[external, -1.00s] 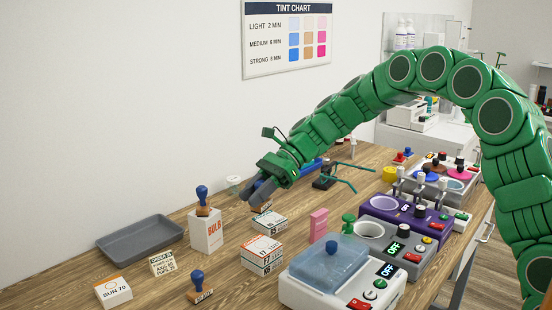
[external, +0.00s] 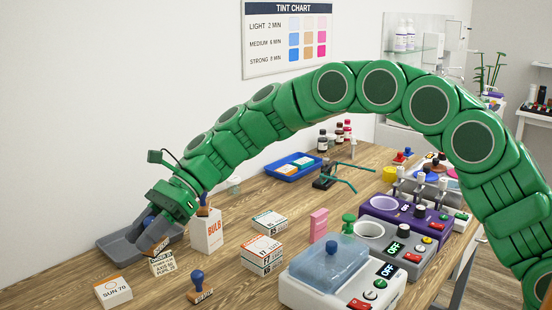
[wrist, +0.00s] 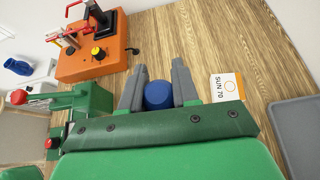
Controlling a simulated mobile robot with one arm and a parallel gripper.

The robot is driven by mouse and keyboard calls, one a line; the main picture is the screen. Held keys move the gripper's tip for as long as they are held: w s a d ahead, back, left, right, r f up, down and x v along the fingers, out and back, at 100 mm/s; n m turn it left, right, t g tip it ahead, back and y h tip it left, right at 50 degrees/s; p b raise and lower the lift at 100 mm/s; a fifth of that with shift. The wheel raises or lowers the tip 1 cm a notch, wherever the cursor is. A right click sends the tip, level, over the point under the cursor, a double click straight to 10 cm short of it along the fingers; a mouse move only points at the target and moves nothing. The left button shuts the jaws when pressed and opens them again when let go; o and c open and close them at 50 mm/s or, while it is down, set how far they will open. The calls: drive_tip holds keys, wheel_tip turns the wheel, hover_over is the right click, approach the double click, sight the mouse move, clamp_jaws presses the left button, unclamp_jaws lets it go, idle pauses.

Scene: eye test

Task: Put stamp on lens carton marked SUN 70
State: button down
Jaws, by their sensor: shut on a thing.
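My gripper (external: 148,240) is shut on a blue-handled stamp (external: 157,249) and holds it up in front of the grey tray, just behind a small order card (external: 162,265). The fingers hide much of the stamp. In the wrist view its round blue knob (wrist: 158,95) shows between the two grey fingers. The lens carton marked SUN 70 (external: 113,291) is a low white box with an orange mark, lying on the table at the front left, below and left of my gripper. It also shows in the wrist view (wrist: 226,87), right of the fingers, with nothing on top.
The grey tray (external: 110,246) lies behind my gripper. A BULB carton (external: 206,235) with a stamp on top stands close on the right. Another blue-handled stamp (external: 199,286) stands on the table. More cartons (external: 262,252) and a lidded machine (external: 342,290) are farther right.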

drive_tip(key=w+a+f, duration=0.1)
drive_tip(key=a+f, duration=0.2)
drive_tip(key=a, duration=0.1)
drive_tip(key=w+a+f, duration=0.2)
drive_tip(key=a, duration=0.2)
drive_tip(key=w+a+f, duration=0.1)
drive_tip(key=a+f, duration=0.2)
drive_tip(key=a, duration=0.1)
drive_tip(key=shift+w+a+f, duration=0.15)
drive_tip(key=shift+f, duration=0.2)
drive_tip(key=shift+w+a+f, duration=0.15)
drive_tip(key=shift+a+f, duration=0.25)
drive_tip(key=shift+f, duration=1.75)
drive_tip(key=shift+f, duration=0.15)
drive_tip(key=c, duration=0.8)
unclamp_jaws()
